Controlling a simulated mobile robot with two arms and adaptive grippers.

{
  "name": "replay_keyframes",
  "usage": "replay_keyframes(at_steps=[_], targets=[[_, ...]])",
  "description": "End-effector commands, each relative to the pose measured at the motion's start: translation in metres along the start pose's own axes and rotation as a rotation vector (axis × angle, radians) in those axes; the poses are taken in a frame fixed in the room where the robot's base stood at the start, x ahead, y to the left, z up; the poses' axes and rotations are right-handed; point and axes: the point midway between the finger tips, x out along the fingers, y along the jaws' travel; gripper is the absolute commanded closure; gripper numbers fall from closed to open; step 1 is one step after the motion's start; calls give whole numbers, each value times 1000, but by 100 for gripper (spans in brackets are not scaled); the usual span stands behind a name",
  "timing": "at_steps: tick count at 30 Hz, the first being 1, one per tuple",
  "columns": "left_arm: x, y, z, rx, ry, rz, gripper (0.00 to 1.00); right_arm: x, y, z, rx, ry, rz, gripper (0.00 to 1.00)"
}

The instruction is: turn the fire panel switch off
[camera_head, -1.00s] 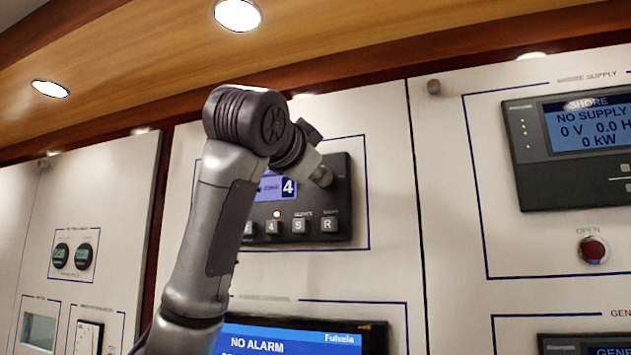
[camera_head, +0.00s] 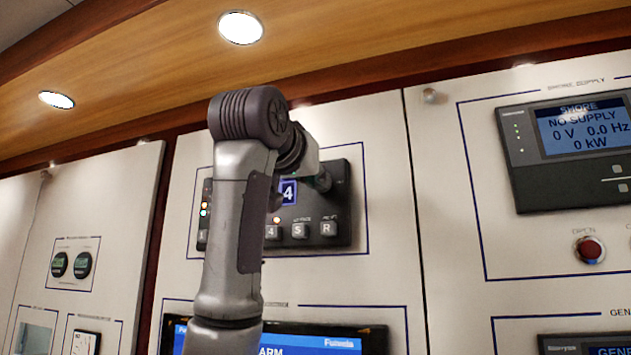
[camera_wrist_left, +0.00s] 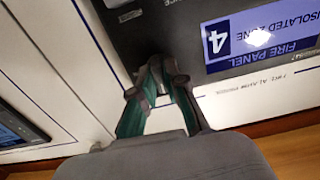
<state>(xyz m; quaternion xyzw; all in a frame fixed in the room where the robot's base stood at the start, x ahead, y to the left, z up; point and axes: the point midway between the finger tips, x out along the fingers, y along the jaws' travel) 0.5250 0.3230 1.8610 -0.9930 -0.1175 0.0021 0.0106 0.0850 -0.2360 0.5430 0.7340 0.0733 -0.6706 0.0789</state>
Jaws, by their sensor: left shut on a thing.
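The fire panel (camera_head: 343,210) is a dark box on the white wall, with a blue display reading 4 and lit keys below it. My left arm stands in front of it and covers part of its display. My left gripper (camera_wrist_left: 160,68) shows in the left wrist view, its green and dark fingers closed together at the panel's edge area, beside the upside-down FIRE PANEL display (camera_wrist_left: 262,38). It is shut on the switch, which the fingertips mostly hide. The switch's on or off position cannot be told. My right gripper is in neither view.
A shore supply unit (camera_head: 575,185) and a red button (camera_head: 590,250) are on the panel to the right. A screen (camera_head: 340,340) is below the fire panel, partly behind my arm. Two round gauges (camera_head: 70,264) are at the left. A wooden ceiling runs above.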

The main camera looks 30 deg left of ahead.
Motion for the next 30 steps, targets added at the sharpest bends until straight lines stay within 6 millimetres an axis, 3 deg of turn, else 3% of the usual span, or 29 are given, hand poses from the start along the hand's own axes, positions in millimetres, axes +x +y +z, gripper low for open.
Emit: replay_keyframes(at_steps=[18, 19, 23, 30], targets=[[0, 0, 1, -39, -3, 1, 100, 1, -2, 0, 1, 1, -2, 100], [0, 0, 1, -39, -3, 1, 83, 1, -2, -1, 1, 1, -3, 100], [0, 0, 0, -38, -2, 0, 62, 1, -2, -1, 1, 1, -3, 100], [0, 0, 0, -37, 0, 0, 62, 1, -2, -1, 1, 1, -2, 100]])
